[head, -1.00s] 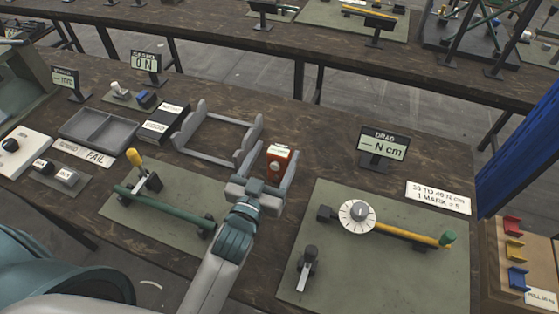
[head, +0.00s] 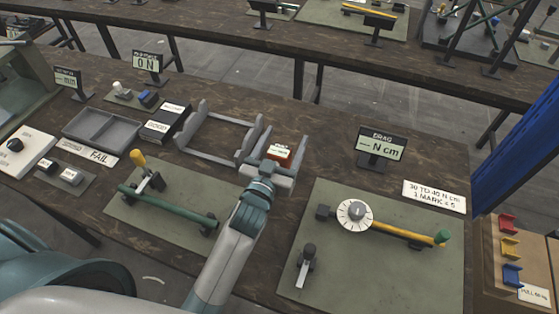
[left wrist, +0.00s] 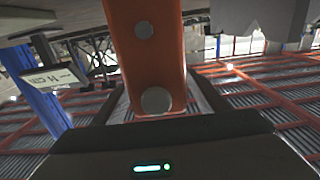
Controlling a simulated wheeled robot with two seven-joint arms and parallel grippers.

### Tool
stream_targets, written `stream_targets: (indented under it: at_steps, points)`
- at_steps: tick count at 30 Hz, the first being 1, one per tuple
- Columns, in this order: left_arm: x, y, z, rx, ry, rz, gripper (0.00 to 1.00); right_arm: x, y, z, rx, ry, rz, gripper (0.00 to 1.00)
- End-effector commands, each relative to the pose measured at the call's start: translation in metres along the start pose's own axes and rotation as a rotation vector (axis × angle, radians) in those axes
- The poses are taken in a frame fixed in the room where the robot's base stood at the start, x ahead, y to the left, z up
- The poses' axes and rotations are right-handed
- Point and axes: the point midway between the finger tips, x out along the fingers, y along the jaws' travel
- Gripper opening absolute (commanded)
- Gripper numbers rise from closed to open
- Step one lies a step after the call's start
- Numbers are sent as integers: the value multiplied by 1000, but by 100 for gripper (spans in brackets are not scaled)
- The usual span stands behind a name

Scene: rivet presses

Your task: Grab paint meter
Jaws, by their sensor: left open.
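The paint meter appears to be the small orange-red box with a pale label on top (head: 280,152), standing on the dark bench right of the grey cradle. My left gripper (head: 273,162) is open, with one finger on each side of the box. In the left wrist view the orange body (left wrist: 146,50) with two round grey studs rises between the fingers, close to the palm. Whether a finger touches it I cannot tell. The lower part of the box is hidden by the gripper. My right gripper is not in view.
The grey cradle (head: 183,146) stands close left of the gripper. A green mat with a dial and yellow bar (head: 385,270) lies right, and the DRAG display (head: 381,145) stands behind it. Another mat with a green lever bar (head: 120,215) lies left. Some bare bench shows behind the box.

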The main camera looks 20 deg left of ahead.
Motion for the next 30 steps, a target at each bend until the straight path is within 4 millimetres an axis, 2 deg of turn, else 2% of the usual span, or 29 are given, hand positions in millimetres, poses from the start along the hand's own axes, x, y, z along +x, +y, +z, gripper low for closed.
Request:
stream_targets:
  at_steps: [13,14,21,30]
  points:
    - [0,0,0,-1,0,0,67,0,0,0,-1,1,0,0]
    - [0,0,0,-1,0,0,65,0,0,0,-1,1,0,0]
    - [0,0,0,-1,0,0,7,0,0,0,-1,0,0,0]
    - [1,0,-1,-1,1,0,6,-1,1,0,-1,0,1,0]
